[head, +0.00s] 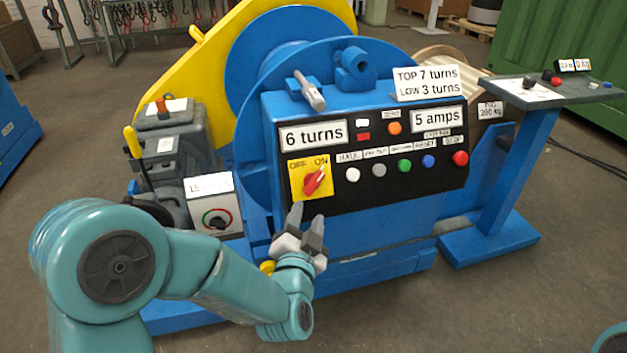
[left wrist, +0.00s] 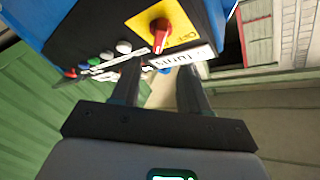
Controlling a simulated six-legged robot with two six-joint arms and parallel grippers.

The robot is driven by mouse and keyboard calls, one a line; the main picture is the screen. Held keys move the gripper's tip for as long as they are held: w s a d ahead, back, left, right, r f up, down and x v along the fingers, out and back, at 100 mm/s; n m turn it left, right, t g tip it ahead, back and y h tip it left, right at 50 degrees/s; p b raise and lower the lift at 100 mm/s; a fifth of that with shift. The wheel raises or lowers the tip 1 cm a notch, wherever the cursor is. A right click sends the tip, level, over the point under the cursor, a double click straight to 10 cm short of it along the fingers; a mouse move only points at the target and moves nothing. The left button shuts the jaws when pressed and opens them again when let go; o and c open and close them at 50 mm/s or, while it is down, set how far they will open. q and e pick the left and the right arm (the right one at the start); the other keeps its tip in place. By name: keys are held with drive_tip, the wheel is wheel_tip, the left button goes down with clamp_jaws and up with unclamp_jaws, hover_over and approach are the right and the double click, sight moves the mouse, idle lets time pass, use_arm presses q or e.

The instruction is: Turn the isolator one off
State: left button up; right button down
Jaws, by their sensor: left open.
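The isolator is a red rotary knob (head: 314,181) on a yellow plate (head: 297,183) marked OFF and ON, at the left end of the black control panel. In the head view the knob appears turned toward ON. The red knob also shows in the left wrist view (left wrist: 158,32), beyond my fingertips. My left gripper (head: 306,220) is open and empty, just below the yellow plate and apart from the knob. In the left wrist view its two fingers (left wrist: 158,80) stand apart with nothing between them. My right gripper is not in view.
White, grey, green, blue and red buttons (head: 404,166) run to the right of the isolator. A smaller box with a black dial (head: 216,219) stands left of my gripper. A side pedestal (head: 515,170) stands right.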

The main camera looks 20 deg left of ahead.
sight(314, 185)
use_arm(q)
drive_tip(key=w, duration=0.3)
drive_tip(key=w+a, duration=0.1)
drive_tip(key=w, duration=0.2)
drive_tip(key=w+b, duration=0.1)
drive_tip(key=w, duration=0.2)
drive_tip(key=shift+w+a, duration=0.35)
clamp_jaws()
